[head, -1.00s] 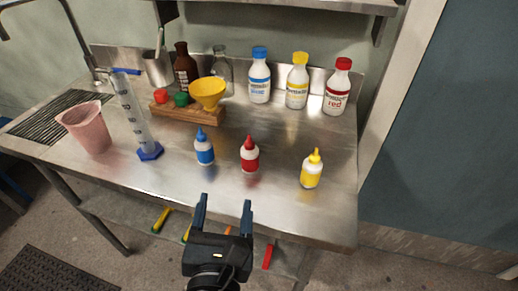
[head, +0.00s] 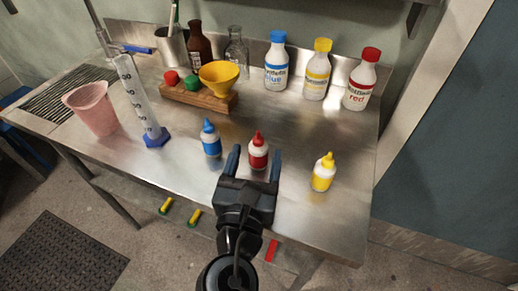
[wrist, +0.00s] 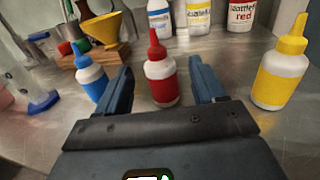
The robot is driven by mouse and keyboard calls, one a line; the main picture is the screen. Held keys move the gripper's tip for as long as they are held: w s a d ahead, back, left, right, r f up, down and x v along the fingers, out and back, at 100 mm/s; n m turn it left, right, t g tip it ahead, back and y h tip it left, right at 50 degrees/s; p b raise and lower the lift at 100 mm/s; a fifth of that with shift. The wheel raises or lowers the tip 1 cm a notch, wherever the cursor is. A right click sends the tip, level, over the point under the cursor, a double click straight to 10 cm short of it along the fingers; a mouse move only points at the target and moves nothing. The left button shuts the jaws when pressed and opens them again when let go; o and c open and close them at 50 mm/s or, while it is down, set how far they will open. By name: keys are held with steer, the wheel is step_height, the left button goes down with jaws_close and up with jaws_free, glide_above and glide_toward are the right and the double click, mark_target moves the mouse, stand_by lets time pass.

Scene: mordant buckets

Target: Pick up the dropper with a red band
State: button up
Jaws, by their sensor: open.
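The dropper with a red band (head: 258,152) stands upright on the steel table, with a red pointed cap and white shoulder. In the wrist view the red-banded dropper (wrist: 160,72) stands upright between and just beyond the fingertips. My gripper (head: 254,158) is open, its two dark blue fingers pointing at the dropper, one to each side. Nothing is held; the wrist view shows gaps between the fingers (wrist: 165,88) and the bottle. A blue-banded dropper (head: 211,144) stands to the left and a yellow-banded dropper (head: 323,173) to the right.
Large blue (head: 276,66), yellow (head: 317,74) and red (head: 361,84) bottles stand at the back. A wooden block (head: 205,100) holds a yellow funnel (head: 219,74). A measuring cylinder (head: 140,98) and pink jug (head: 92,108) are left. The table's front edge lies under my arm.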

mark_target(257, 154)
steer(key=w, duration=0.3)
steer(key=shift+d+r, duration=0.1)
steer(key=shift+d, duration=0.1)
steer(key=c, duration=1.1)
